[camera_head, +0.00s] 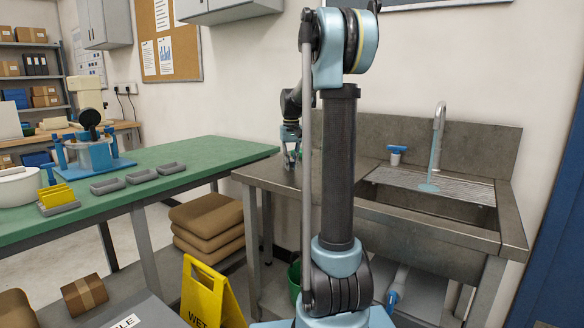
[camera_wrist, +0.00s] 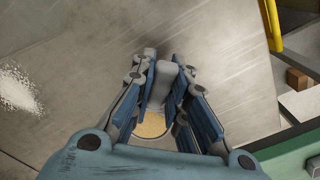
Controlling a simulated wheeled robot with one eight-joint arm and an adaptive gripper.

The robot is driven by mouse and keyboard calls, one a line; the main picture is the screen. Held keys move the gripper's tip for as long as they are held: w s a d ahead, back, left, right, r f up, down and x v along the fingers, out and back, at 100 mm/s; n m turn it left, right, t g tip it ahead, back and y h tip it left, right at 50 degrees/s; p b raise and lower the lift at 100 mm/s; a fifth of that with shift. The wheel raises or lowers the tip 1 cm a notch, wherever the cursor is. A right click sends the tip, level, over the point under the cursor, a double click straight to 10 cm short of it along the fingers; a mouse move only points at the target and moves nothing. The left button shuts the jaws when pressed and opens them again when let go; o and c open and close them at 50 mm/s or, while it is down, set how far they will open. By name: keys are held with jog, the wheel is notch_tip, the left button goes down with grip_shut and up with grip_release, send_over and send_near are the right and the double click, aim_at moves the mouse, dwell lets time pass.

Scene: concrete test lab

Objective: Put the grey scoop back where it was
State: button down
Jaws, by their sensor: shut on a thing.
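My gripper (camera_wrist: 166,78) is shut on the grey scoop (camera_wrist: 158,88) in the wrist view. The fingers close on both sides of its grey handle. Yellowish material (camera_wrist: 150,125) shows in the scoop's bowl, which is partly hidden by the fingers and wrist. In the head view my gripper (camera_head: 291,158) is small, over the left part of the steel counter (camera_head: 265,176), left of the sink. The scoop cannot be made out clearly there. Steel surface lies below it in the wrist view; I cannot tell how high it is held.
White powder (camera_wrist: 18,88) lies on the steel at left in the wrist view. The green bench (camera_head: 215,152) holds several small grey trays (camera_head: 108,187), a white pot (camera_head: 18,187) and a blue device (camera_head: 95,155). A yellow floor sign (camera_head: 210,295) stands in front. A tap (camera_head: 437,140) rises at the sink.

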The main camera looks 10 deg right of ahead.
jog(key=shift+f, duration=0.4)
jog(key=c, duration=1.6)
grip_release()
jog(key=shift+o, duration=0.2)
notch_tip(320, 180, up, 12)
jog(key=shift+s+r, duration=0.1)
jog(key=s+f, duration=0.9)
jog(key=s, duration=0.4)
jog(key=s+f+t, duration=0.1)
jog(key=s+f, duration=0.8)
jog(key=s, duration=0.3)
jog(key=s+f+t, duration=0.1)
jog(key=s+f, duration=0.8)
jog(key=s, duration=0.4)
jog(key=shift+s+d+f, duration=0.2)
jog(key=shift+s+f, duration=0.1)
jog(key=shift+f, duration=0.1)
